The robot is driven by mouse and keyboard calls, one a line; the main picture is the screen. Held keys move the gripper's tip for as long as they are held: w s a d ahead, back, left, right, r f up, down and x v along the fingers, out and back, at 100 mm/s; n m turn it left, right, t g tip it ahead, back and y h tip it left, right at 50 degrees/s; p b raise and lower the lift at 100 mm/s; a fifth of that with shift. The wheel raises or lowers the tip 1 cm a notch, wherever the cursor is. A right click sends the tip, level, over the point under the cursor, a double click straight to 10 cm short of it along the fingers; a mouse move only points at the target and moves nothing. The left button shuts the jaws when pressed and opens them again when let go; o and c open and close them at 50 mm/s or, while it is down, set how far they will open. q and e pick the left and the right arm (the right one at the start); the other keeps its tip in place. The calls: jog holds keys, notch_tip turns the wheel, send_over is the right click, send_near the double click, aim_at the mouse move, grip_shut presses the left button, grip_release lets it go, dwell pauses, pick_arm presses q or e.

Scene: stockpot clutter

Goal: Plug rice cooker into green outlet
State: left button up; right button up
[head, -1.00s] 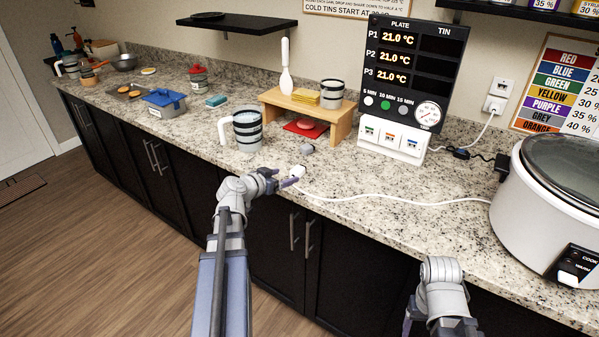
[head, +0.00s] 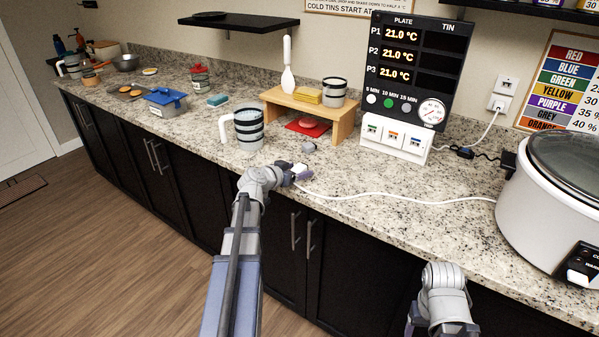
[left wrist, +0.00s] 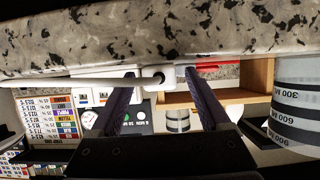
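The white plug (head: 299,168) lies on the counter near its front edge, with a white cord running right to the white rice cooker (head: 555,205). My left gripper (head: 297,173) is at the plug. In the left wrist view its fingers (left wrist: 158,80) are spread, with the white plug (left wrist: 153,74) between or just beyond the tips; I cannot tell whether they touch it. The green outlet (head: 372,130) is the leftmost of three sockets on the white block under the display board. My right gripper is mostly below the frame, fingers not clear.
Orange (head: 393,136) and blue (head: 416,142) outlets adjoin the green one. A small grey knob-like object (head: 309,146) lies behind the plug. A striped pitcher (head: 248,130) and a wooden stand (head: 342,119) are nearby.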

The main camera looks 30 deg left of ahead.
pick_arm(q)
grip_shut()
dwell(0.4)
pick_arm(e)
jog(key=shift+r, duration=0.1)
